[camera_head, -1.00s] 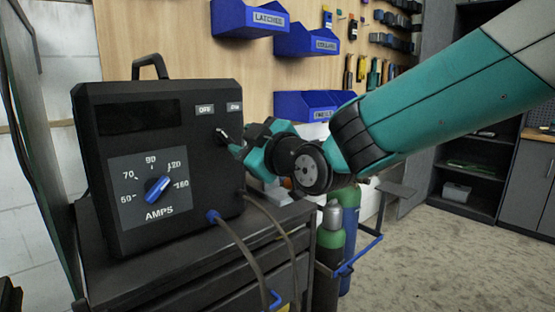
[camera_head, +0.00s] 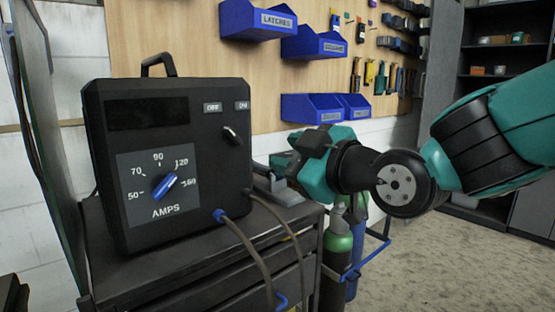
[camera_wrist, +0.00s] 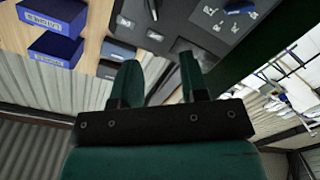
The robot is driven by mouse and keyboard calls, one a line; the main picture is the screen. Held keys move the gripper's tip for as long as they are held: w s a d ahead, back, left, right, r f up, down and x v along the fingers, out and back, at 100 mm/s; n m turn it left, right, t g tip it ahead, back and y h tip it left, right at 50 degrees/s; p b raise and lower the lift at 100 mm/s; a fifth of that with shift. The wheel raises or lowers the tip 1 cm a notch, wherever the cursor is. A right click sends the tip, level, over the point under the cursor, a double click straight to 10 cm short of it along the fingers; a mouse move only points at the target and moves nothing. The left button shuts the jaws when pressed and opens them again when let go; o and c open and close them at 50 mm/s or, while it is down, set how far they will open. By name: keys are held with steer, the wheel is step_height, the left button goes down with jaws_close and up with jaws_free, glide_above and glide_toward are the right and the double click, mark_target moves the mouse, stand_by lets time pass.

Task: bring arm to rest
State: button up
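My arm reaches in from the right in the head view, and my gripper (camera_head: 282,165) hangs to the right of the black welding machine (camera_head: 180,238), clear of it. In the wrist view the two green fingers of my gripper (camera_wrist: 158,80) stand apart with nothing between them. The machine's lever switch (camera_head: 232,135) sits below the OFF and ON labels and is in plain view, tilted. The blue knob (camera_head: 165,186) on the AMPS dial points up and right, between 120 and 160. The display (camera_head: 146,112) is dark.
The machine stands on a dark cabinet (camera_head: 185,290), with cables hanging from its front. Green and blue gas cylinders (camera_head: 336,245) stand right of the cabinet below my gripper. Blue bins (camera_head: 318,43) hang on the wooden wall behind. Open floor (camera_head: 450,255) lies to the right.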

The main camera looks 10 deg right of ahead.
steer(key=s+d+f+m+g+h+p, duration=0.2)
steer(key=s+d+m+g+h+p, duration=0.1)
steer(key=s+g, duration=0.4)
steer(key=s+d+f+m+g+h+p, duration=0.2)
steer(key=s+d+f+m+g+p, duration=0.1)
steer(key=s, duration=1.1)
steer(key=d+m+g+p, duration=0.1)
steer(key=d+g+p, duration=0.1)
steer(key=g+p, duration=0.1)
steer(key=shift+s+d+m+g+h, duration=0.2)
steer(key=shift+m+g+h, duration=0.15)
steer(key=shift+g, duration=0.25)
steer(key=shift+a+f, duration=0.1)
